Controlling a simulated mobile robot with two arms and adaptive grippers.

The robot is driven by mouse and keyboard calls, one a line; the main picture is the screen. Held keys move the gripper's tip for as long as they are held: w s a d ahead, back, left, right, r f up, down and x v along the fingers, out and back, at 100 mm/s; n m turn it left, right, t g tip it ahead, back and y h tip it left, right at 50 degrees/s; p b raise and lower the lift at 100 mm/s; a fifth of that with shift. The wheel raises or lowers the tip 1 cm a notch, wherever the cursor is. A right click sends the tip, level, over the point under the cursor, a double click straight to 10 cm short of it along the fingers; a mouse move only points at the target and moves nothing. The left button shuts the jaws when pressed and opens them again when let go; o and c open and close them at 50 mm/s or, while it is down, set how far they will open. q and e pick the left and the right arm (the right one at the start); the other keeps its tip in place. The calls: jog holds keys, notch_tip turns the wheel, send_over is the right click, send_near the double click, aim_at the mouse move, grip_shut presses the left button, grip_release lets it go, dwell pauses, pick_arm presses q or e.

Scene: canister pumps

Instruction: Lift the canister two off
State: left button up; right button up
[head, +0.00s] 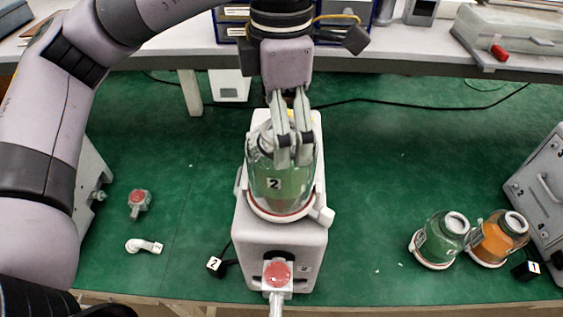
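Canister two (283,192), a clear jar with green liquid and a "2" label, sits upright in the round holder on top of the white pump unit (277,245). My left gripper (294,158) comes down from above, with its fingers at the canister's top. The fingers hide part of the lid and neck, and I cannot tell whether they grip it. My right gripper is not in view.
A green canister (442,237) and an orange canister (497,238) stand at the right beside a grey box (543,185). A red-topped fitting (139,202) and a white elbow fitting (143,246) lie at the left. The green bench between pump and canisters is clear.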

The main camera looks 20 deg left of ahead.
pick_arm(q)
notch_tip(320, 180, down, 4)
jog(key=shift+d+r+p, duration=0.15)
jog(key=shift+p, duration=0.8)
jog(key=shift+f, duration=0.45)
jog(key=c, duration=1.4)
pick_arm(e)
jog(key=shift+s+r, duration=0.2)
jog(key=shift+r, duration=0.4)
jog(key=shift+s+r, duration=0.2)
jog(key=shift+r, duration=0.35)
pick_arm(q)
jog(key=shift+r, duration=0.1)
jog(key=shift+c, duration=0.2)
